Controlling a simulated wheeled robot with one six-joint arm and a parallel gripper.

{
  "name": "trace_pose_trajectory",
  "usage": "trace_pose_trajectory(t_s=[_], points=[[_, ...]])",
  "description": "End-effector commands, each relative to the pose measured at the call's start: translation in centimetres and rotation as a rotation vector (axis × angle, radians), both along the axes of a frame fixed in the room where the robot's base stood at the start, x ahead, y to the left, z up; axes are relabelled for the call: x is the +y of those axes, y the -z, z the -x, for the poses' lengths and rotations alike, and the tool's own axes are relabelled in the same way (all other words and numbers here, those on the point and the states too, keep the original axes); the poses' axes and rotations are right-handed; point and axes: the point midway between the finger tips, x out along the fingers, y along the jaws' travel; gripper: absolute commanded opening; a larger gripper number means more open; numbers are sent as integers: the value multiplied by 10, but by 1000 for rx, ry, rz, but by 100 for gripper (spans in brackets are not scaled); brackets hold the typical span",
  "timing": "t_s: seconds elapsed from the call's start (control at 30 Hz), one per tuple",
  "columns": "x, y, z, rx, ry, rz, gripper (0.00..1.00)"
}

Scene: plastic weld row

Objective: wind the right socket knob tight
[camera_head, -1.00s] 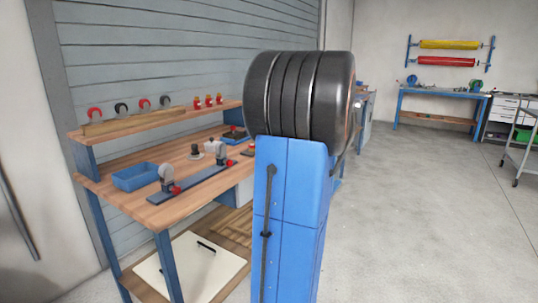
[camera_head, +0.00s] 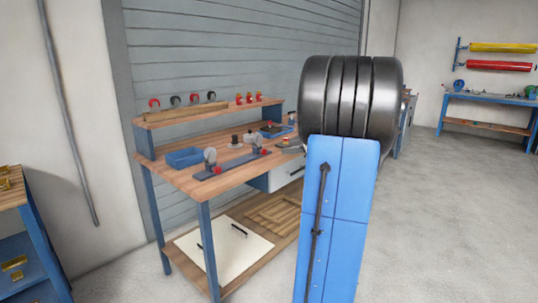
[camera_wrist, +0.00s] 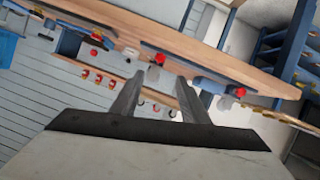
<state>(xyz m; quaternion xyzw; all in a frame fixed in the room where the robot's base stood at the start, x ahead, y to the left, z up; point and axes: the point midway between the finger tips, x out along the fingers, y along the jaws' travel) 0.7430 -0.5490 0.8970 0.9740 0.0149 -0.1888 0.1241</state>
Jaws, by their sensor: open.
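A grey bar fixture (camera_head: 232,163) lies along the front of the wooden workbench, with two upright round grey sockets. The right socket knob (camera_head: 264,152) is red, low beside the right socket (camera_head: 257,142); the left red knob (camera_head: 217,169) sits by the left socket (camera_head: 210,156). In the wrist view the bench appears upside down; the red knob nearest the fingers (camera_wrist: 159,59) appears to be the right one, and another red knob (camera_wrist: 240,92) lies farther right. My gripper (camera_wrist: 158,97) is open and empty, apart from the knobs. I cannot make it out in the head view.
A blue bin (camera_head: 185,158) stands left on the bench, and a blue tray (camera_head: 275,130) farther back right. A raised shelf (camera_head: 200,113) holds several discs and red-topped items. Another table (camera_head: 12,190) stands at far left. Grey floor (camera_head: 450,210) is open at right.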

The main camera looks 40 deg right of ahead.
Motion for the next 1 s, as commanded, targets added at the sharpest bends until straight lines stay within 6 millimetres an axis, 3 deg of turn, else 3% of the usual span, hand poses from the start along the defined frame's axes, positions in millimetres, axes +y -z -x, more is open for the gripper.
trace_pose_trajectory(t_s=[0.7,1.0], points=[[-1,47,-116,1,-3,-3,41],[-2,58,-143,0,-1,-4,41]])
